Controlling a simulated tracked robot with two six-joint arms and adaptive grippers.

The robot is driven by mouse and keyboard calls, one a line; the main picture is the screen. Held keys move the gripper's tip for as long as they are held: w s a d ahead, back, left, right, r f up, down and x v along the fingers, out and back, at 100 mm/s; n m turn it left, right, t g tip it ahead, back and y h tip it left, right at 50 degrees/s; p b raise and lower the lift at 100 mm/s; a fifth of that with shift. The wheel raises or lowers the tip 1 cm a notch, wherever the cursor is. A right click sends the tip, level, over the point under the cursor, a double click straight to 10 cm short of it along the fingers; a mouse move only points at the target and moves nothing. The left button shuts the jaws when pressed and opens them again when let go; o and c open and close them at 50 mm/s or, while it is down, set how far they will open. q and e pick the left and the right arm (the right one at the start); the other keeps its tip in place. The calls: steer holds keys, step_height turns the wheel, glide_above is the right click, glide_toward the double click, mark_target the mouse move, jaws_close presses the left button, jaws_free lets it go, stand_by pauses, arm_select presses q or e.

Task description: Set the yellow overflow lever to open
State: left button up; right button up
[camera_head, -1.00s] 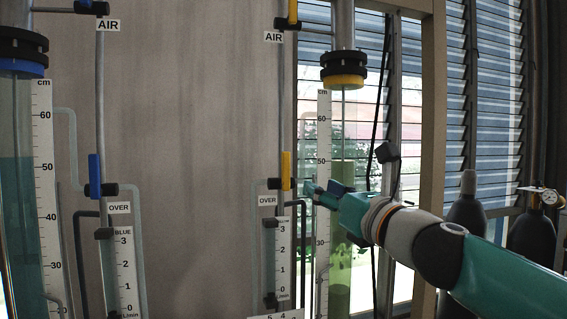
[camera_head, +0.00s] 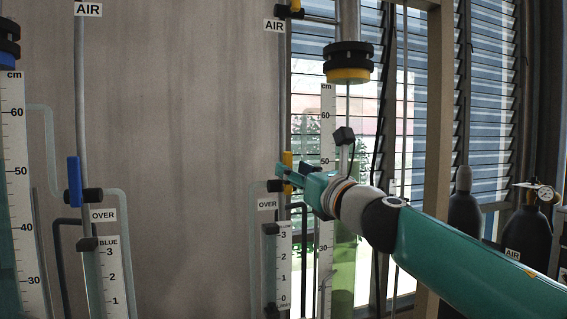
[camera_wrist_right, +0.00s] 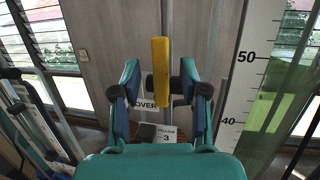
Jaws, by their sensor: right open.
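The yellow overflow lever (camera_head: 288,160) stands upright along the pipe, just above the right-hand OVER label (camera_head: 267,204). In the right wrist view the yellow lever (camera_wrist_right: 160,70) is upright between the two open fingers of my right gripper (camera_wrist_right: 160,88). My left gripper is not in view.
A blue lever (camera_head: 74,182) stands upright on the left pipe. The yellow-capped column (camera_head: 348,75) and its scale (camera_head: 327,130) stand close beside my right gripper. Dark gas cylinders (camera_head: 528,235) stand at the right. The grey wall between the pipes is bare.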

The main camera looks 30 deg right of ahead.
steer(key=shift+x, duration=0.8)
steer(key=shift+r, duration=0.1)
steer(key=shift+p+x, duration=0.35)
steer(key=shift+x, duration=0.45)
jaws_close()
